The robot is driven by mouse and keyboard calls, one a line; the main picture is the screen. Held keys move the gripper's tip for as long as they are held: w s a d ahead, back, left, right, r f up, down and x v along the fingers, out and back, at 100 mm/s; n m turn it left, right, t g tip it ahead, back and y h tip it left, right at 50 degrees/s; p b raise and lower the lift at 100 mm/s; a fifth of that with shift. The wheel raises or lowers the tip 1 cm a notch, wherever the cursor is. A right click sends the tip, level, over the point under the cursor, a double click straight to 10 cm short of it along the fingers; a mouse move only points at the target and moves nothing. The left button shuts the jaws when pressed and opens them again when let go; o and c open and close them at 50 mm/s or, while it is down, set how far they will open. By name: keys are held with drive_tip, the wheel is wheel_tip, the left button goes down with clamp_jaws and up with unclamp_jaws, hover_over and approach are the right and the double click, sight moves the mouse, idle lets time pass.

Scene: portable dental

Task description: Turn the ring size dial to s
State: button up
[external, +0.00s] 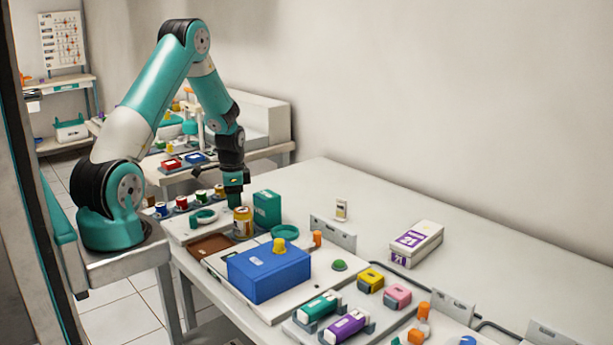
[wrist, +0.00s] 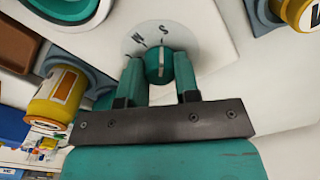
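The ring size dial is a teal round knob (wrist: 158,67) with a white pointer line, on a pale plate (wrist: 185,30) marked with letters. The letter S sits just above the knob in the wrist view, and another letter is to its left. The pointer line runs up roughly toward the S. My gripper (wrist: 159,75) has one finger on each side of the knob, both appearing to touch it. In the external view my gripper (external: 234,200) points down behind a yellow jar (external: 243,222); the dial cannot be made out there.
A yellow jar (wrist: 57,98) stands left of my gripper in the wrist view, and another yellow jar (wrist: 298,12) is at upper right. A teal box (external: 267,209) and a blue box (external: 268,272) stand nearby. The table's back right is mostly clear.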

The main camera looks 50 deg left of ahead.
drive_tip(key=shift+n, duration=0.6)
drive_tip(key=o, duration=0.9)
wheel_tip(320, 180, up, 18)
drive_tip(key=shift+f, duration=0.25)
